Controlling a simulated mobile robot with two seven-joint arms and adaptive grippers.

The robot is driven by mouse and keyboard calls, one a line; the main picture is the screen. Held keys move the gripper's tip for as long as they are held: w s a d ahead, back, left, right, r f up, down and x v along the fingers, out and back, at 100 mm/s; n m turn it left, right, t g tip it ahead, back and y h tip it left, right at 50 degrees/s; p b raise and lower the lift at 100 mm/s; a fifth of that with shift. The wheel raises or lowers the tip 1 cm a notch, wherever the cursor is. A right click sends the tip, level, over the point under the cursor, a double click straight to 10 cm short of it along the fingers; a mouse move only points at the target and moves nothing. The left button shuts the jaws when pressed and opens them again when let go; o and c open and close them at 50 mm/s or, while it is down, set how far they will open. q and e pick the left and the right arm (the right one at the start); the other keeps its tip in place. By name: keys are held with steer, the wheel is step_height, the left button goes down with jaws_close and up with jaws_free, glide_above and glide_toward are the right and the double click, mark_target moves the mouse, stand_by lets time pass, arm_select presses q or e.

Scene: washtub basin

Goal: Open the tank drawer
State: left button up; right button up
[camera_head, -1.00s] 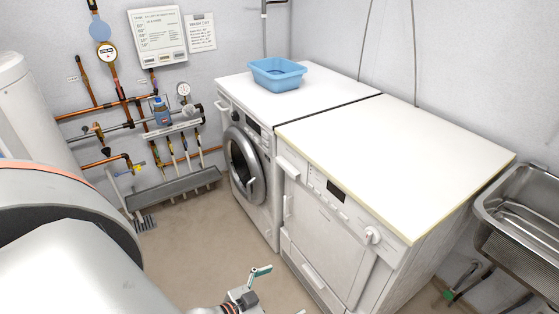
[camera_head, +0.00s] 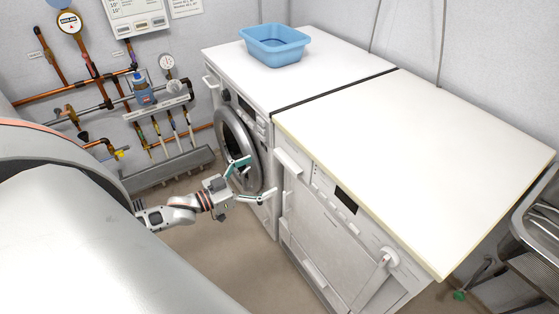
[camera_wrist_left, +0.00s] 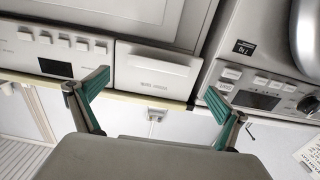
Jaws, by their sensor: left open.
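The tank drawer (camera_head: 287,163) is a white front at the upper left corner of the right-hand machine (camera_head: 335,225), beside its control panel. In the left wrist view the drawer front (camera_wrist_left: 152,72) shows dark, too-small lettering and appears shut. My left gripper (camera_head: 258,181) is open and empty, its teal-padded fingers spread in front of the machines, a little below and left of the drawer. In the left wrist view the fingertips (camera_wrist_left: 156,85) stand on either side of the drawer front, seemingly short of it. My right gripper is out of view.
The washing machine (camera_head: 236,110) with its round door stands left of the drawer. A blue basin (camera_head: 274,46) sits on top of it. Pipes and gauges line the left wall. A metal sink (camera_head: 540,215) stands at the right. The floor before the machines is clear.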

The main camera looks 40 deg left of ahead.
mark_target(284, 164)
arm_select(q)
steer(key=x, duration=0.5)
steer(key=shift+w+d, duration=0.2)
steer(key=shift+w, duration=0.1)
steer(key=shift+w+d, duration=0.3)
steer(key=shift+w, duration=0.4)
steer(key=c, duration=1.4)
steer(key=shift+s, duration=0.15)
